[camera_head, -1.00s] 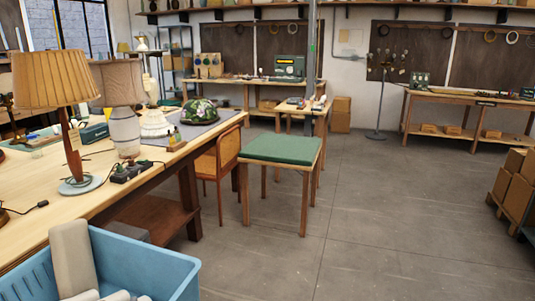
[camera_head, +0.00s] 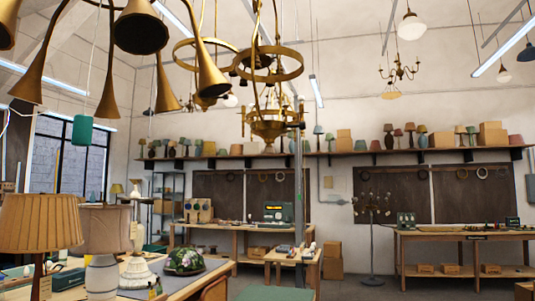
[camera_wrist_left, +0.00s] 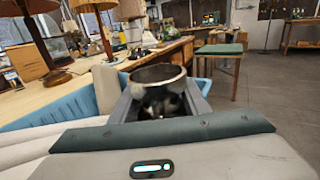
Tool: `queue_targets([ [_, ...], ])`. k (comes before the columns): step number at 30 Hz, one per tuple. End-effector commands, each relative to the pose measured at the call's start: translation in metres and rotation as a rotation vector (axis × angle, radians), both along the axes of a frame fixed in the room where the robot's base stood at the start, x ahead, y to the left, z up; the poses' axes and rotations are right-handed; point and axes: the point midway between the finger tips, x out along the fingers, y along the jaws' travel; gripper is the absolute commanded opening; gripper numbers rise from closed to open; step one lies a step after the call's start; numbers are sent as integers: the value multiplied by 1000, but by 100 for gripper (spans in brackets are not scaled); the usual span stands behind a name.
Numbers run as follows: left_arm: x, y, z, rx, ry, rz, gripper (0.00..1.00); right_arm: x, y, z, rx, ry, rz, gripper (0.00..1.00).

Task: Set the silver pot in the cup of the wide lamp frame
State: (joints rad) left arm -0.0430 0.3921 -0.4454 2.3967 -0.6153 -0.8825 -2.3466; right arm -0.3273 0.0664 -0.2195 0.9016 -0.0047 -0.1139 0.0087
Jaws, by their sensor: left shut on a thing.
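In the left wrist view a silver pot (camera_wrist_left: 158,88), a short round vessel with an open dark top and a worn rim, sits between the fingers of my left gripper (camera_wrist_left: 156,104). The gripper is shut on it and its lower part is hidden. Neither gripper shows in the head view. Several brass lamp frames hang there: one with large horns (camera_head: 142,28) at upper left and one with rings (camera_head: 268,66) at the centre. I cannot tell which, if any, is the wide lamp frame, and I see no cup clearly.
Open floor (camera_wrist_left: 275,85) lies at right.

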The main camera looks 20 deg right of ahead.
Motion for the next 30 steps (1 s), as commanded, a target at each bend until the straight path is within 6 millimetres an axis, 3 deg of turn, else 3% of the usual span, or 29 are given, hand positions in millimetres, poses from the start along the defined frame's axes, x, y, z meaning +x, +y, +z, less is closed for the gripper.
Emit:
queue_targets([
  [14,-9,0,-4,0,0,1,11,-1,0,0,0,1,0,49],
  [30,-92,0,-35,0,0,0,11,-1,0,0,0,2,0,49],
])
